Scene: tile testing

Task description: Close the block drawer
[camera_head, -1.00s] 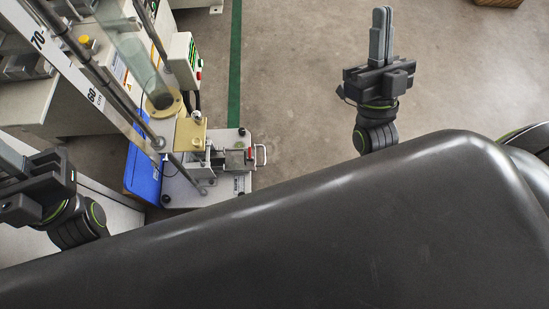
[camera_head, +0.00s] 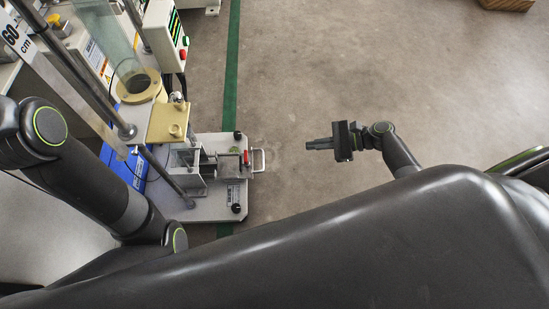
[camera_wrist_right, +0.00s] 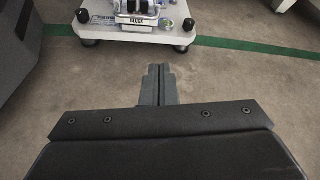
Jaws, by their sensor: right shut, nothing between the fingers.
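The block drawer (camera_head: 235,165) is a small grey metal part low on the tile-testing machine's white base plate (camera_head: 215,207). Its silver loop handle (camera_head: 259,160) sticks out past the plate's right edge. In the right wrist view a "BLOCK" label (camera_wrist_right: 134,20) shows on the plate at the top; the drawer is mostly cut off by the frame edge. My right gripper (camera_head: 308,145) is shut and empty, to the right of the handle and apart from it, with its fingers pointing left toward the machine. My left gripper is hidden; only its arm shows at the left.
A clear tube (camera_head: 108,40) and metal rods rise above the machine. A control box (camera_head: 163,32) stands behind it, and a blue panel (camera_head: 125,168) is at its left. A green line (camera_head: 231,75) runs along the open concrete floor.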

